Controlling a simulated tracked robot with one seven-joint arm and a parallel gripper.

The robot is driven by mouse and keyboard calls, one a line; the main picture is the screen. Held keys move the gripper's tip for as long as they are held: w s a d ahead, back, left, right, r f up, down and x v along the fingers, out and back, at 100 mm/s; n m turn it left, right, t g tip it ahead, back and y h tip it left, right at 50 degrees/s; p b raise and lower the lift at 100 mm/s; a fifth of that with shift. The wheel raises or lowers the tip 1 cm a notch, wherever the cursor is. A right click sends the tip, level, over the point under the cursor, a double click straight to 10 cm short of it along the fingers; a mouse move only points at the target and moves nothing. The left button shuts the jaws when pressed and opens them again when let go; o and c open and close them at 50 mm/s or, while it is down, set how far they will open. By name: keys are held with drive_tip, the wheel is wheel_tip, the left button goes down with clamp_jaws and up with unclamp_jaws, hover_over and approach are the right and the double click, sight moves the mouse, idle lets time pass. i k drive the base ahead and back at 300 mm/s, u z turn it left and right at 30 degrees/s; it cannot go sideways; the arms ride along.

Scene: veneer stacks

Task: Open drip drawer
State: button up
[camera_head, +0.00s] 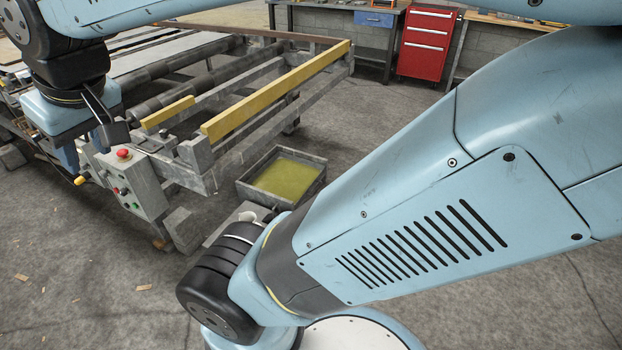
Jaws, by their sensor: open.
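A grey metal tray (258,198) holding yellow-green liquid sits low by the floor, beside and partly below the machine's frame. It looks like the drip drawer; how far out it is I cannot tell. Its front right corner is hidden by my arm. My gripper (94,132) is at the left, above and beside the machine's control box, well apart from the tray. A dark finger part shows, open; the rest is partly hidden by my wrist. I see nothing held in it.
The control box (134,186) with a red button stands left of the tray. A frame with yellow rails (275,95) rises behind it. A red cabinet (428,42) and workbenches line the back. Open concrete floor lies between; wood scraps lie at lower left.

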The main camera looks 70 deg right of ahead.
sight(290, 177)
drive_tip(key=z, duration=0.2)
drive_tip(key=k, duration=0.15)
drive_tip(key=u, duration=1.6)
drive_tip(key=i, duration=0.1)
drive_tip(key=z, duration=3.65)
drive_tip(key=i, duration=1)
drive_tip(key=u, duration=1.2)
drive_tip(key=k, duration=0.5)
drive_tip(key=z, duration=0.2)
